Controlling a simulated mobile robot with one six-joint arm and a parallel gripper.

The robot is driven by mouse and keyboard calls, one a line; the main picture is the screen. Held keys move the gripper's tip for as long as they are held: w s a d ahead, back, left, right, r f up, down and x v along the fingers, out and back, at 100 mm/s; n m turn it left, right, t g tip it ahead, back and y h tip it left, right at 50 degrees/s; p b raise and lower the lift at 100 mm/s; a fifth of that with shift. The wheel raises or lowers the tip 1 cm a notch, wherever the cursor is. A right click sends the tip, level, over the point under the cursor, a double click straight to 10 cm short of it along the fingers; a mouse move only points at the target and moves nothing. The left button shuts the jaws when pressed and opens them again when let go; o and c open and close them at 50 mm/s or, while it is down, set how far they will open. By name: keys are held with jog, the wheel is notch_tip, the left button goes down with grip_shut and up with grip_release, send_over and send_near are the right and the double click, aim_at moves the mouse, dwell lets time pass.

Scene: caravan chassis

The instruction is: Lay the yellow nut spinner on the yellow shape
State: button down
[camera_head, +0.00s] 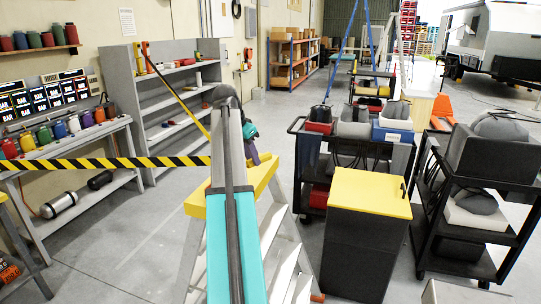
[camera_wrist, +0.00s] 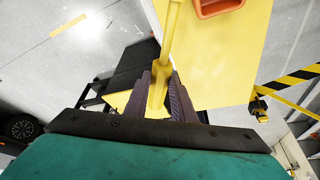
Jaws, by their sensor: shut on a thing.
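My gripper (camera_wrist: 163,88) is shut on the yellow nut spinner (camera_wrist: 168,48). Its shaft runs up the wrist view from between the dark purple fingers, and its top end leaves the picture. The nut spinner passes over or beside the left edge of a broad yellow surface (camera_wrist: 228,62); I cannot tell whether they touch. In the head view my arm hides most of the gripper and the nut spinner. A yellow top (camera_head: 262,172) on a grey stepped frame lies just below my arm there. I cannot make out for certain which yellow area is the yellow shape.
An orange tray (camera_wrist: 217,6) is on the yellow surface. Black-and-yellow tape (camera_head: 110,163) stretches across the left. A dark cabinet with a yellow lid (camera_head: 370,193) and loaded black carts (camera_head: 462,240) stand right. Grey shelves (camera_head: 160,95) line the left wall. Floor is open at lower left.

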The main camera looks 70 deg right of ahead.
jog(key=w+a+f+n+t+b, duration=0.1)
jog(key=w+a+f+n, duration=0.2)
jog(key=w+a, duration=0.65)
jog(key=w+a+f+n+t+b, duration=0.1)
jog(key=w+a+f+n+b, duration=0.15)
jog(key=w+a, duration=0.75)
jog(key=w+a+f+n+t+b, duration=0.1)
jog(key=w+a+f+n, duration=0.25)
jog(key=w+a, duration=0.65)
jog(key=a+f+n+t+y+b, duration=0.1)
jog(key=a+f+n, duration=0.2)
jog(key=a, duration=0.9)
jog(key=a+f+n+t+y+b, duration=0.1)
jog(key=a+f+n, duration=0.2)
jog(key=a, duration=1)
jog(key=a+f+n+t+y+b, duration=0.1)
jog(key=a+f+n, duration=0.3)
jog(key=a+n, duration=0.4)
jog(key=shift+w+a+y, duration=0.45)
jog(key=shift+a+y, duration=0.05)
jog(key=shift+a, duration=2.05)
jog(key=shift+s, duration=0.1)
